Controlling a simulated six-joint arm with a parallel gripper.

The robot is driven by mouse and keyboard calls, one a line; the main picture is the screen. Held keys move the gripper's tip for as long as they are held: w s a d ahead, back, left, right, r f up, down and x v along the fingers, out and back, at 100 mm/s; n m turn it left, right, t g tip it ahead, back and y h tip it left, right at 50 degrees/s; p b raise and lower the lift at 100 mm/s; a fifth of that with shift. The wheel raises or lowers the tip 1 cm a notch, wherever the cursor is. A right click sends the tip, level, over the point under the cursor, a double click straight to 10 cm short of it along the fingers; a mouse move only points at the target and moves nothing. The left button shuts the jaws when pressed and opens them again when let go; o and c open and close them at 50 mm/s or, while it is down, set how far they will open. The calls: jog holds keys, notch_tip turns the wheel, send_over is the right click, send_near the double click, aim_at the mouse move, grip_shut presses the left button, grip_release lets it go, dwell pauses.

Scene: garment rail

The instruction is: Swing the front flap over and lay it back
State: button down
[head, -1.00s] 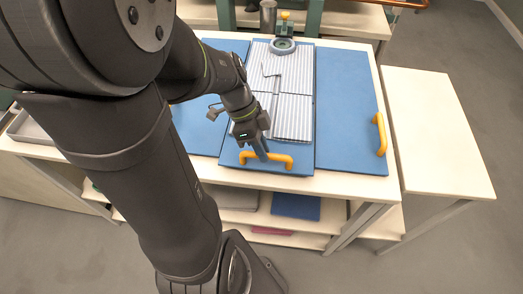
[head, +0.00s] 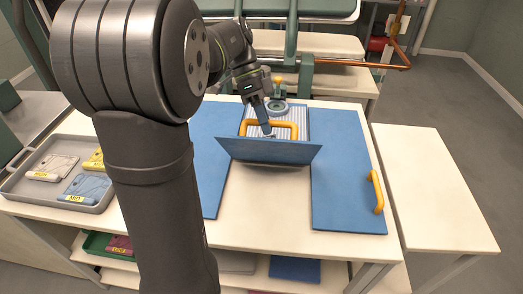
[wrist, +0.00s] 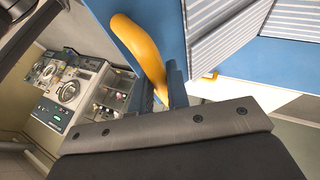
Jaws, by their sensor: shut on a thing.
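The blue front flap (head: 268,151) is raised off the table and tilted up in the head view, its plain side facing the camera. Its orange handle (head: 289,126) shows above the flap's upper edge. My gripper (head: 265,128) is shut on this handle near its left part. In the wrist view the orange handle (wrist: 140,48) runs down to my gripper (wrist: 171,92). Behind the flap, the grey ribbed board (head: 259,112) is partly hidden.
Blue side panels (head: 208,150) lie flat left and right; the right one has an orange handle (head: 376,192). A round ring fixture (head: 276,105) stands at the back. A grey tray (head: 101,202) with tagged folded items is at left. A bare side table (head: 435,185) is at right.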

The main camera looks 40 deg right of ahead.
jog(key=w+d+r, duration=0.1)
jog(key=w+d, duration=1)
jog(key=shift+r, duration=0.15)
jog(key=c, duration=1.4)
grip_release()
jog(key=shift+o, duration=0.2)
